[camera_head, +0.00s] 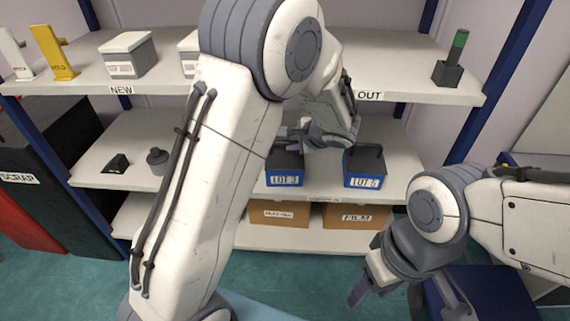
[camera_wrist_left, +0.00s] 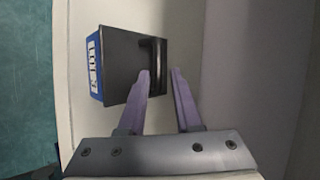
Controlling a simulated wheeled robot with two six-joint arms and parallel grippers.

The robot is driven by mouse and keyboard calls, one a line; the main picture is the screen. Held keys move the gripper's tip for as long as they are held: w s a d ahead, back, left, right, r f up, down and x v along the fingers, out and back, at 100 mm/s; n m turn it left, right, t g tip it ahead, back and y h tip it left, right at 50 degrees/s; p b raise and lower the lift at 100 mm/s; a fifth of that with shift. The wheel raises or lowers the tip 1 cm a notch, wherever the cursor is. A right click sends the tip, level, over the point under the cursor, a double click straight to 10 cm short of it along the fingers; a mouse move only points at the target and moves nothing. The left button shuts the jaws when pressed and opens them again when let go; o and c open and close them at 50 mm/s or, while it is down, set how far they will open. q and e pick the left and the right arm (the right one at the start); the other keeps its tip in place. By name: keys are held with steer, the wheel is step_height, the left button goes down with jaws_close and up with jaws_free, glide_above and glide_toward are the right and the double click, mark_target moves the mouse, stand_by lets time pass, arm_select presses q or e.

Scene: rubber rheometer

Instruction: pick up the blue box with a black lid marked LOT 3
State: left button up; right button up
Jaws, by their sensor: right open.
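The blue box with a black lid marked LOT 3 (camera_head: 285,180) stands on the middle shelf, its lid partly hidden by my left gripper (camera_head: 292,136). In the left wrist view the box (camera_wrist_left: 118,78) shows its black lid with a raised black handle and a blue side with a white label. My right gripper (camera_head: 408,297) is open and empty, low at the right in front of the shelves.
A similar blue box marked LOT 5 (camera_head: 365,168) stands just right of LOT 3. The upper shelf (camera_head: 400,75) hangs above both. Brown boxes, one marked FILM (camera_head: 357,217), sit below. A dark weight (camera_head: 157,160) and a black block (camera_head: 115,164) are at left.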

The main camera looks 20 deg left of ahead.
mark_target(286, 142)
arm_select(q)
steer(key=x, duration=0.5)
steer(key=shift+f+b, duration=0.2)
steer(key=shift+b, duration=0.15)
steer(key=shift+c, duration=0.3)
jaws_close()
steer(key=shift+r, duration=0.1)
stand_by(0.7)
